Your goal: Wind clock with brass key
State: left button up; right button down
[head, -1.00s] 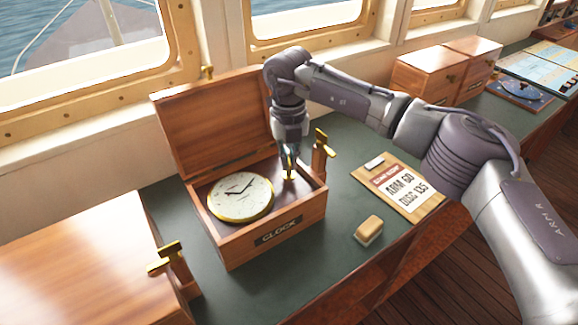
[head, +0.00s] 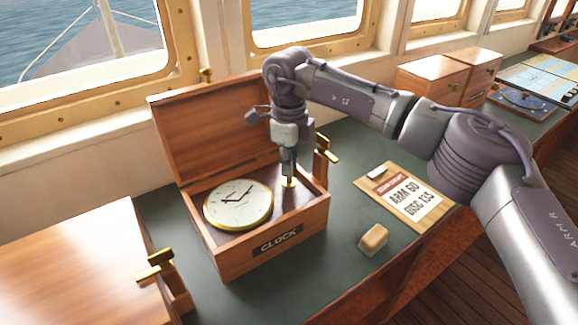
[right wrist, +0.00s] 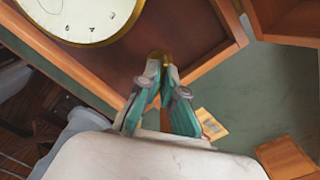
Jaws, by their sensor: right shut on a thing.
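The open wooden box labelled CLOCK (head: 232,262) stands on the green desk top, its lid tilted back. The white clock with a brass rim (head: 238,205) lies face up in it, and part of its face shows in the right wrist view (right wrist: 85,18). My right gripper (head: 289,174) points down into the box's right part, right of the clock. It is shut on a small brass piece, seemingly the brass key (head: 289,183); its tips also show in the right wrist view (right wrist: 160,78). The fingers hide most of the key. My left gripper is out of view.
A brass-handled fitting (head: 327,148) stands at the box's right side. A closed wooden box (head: 70,265) with another brass fitting (head: 155,265) is at left. A tan block (head: 373,238) and a clipboard reading ARM 60, DISC 135 (head: 408,200) lie at right.

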jog(key=n, duration=0.5)
jog(key=shift+n, duration=0.3)
jog(key=n, duration=0.5)
dwell(0.4)
jog(key=c, duration=1.3)
grip_release()
notch_tip(320, 180, up, 12)
